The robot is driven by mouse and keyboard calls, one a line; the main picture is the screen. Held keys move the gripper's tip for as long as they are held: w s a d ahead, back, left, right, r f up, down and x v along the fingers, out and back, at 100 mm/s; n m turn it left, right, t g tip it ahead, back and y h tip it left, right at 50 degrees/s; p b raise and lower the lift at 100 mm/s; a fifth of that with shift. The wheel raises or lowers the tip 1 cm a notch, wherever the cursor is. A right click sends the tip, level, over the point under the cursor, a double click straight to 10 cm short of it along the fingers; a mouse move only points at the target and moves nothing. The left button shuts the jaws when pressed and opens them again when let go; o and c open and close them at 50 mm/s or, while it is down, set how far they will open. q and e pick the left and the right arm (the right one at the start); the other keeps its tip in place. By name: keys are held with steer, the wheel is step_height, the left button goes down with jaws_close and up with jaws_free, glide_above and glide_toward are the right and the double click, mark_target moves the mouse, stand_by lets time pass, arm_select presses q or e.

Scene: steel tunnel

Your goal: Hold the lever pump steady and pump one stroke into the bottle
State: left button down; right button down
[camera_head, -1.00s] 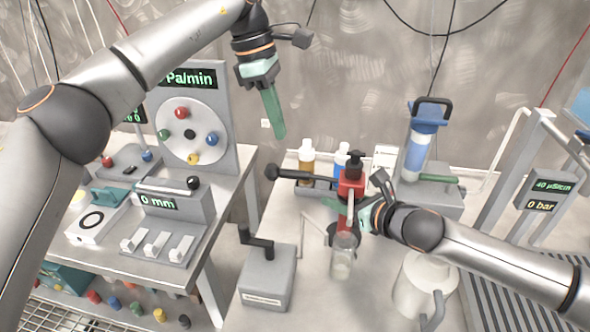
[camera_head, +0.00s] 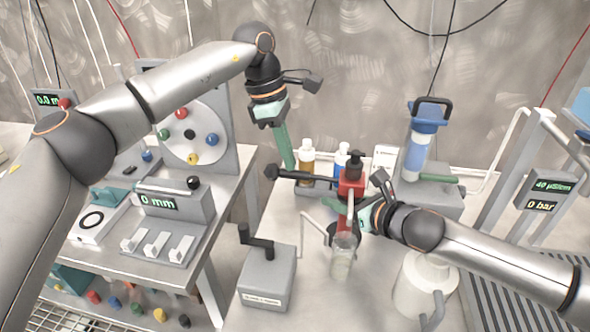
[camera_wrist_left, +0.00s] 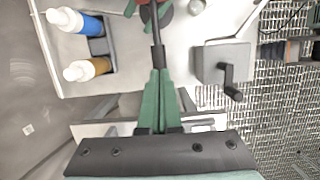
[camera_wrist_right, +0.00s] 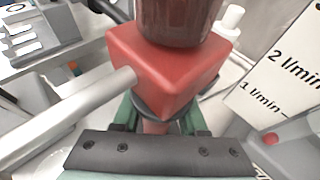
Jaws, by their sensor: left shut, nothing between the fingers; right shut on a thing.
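The lever pump (camera_head: 351,183) has a red body, a dark top and a pale spout; its red block fills the right wrist view (camera_wrist_right: 165,72). Its black lever (camera_head: 310,175) sticks out to the left, with a knob (camera_head: 271,172) at the end. A clear bottle (camera_head: 342,262) stands below the spout. My right gripper (camera_head: 350,208) is shut on the pump, just under the red block. My left gripper (camera_head: 287,160) is shut and empty, fingers pointing down by the lever's knob end. In the left wrist view the lever (camera_wrist_left: 156,35) runs to the fingertips; I cannot tell whether they touch.
An amber bottle (camera_head: 306,165) and a blue one (camera_head: 341,160) stand behind the lever. A grey box with a black crank (camera_head: 267,275) is at the front left, a white jug (camera_head: 423,290) at the front right. A blue-topped cylinder (camera_head: 420,145) stands back right.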

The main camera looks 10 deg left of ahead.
arm_select(q)
steer(key=shift+a+x, duration=0.2)
steer(key=shift+x, duration=0.55)
steer(key=shift+a+x, duration=0.15)
steer(key=shift+x, duration=0.55)
steer(key=shift+a+x, duration=0.2)
steer(key=shift+x, duration=0.55)
steer(key=shift+f, duration=0.1)
steer(key=shift+a, duration=0.15)
steer(key=a, duration=0.1)
steer(key=a+r, duration=0.1)
steer(key=shift+a, duration=0.4)
steer(key=shift+r, duration=0.15)
steer(key=d+r+v, duration=0.1)
steer(key=d+v, duration=0.2)
steer(key=v, duration=0.8)
glide_above(287, 173)
steer(key=a, duration=0.6)
steer(key=shift+w+f, duration=0.1)
steer(key=shift+w, duration=0.3)
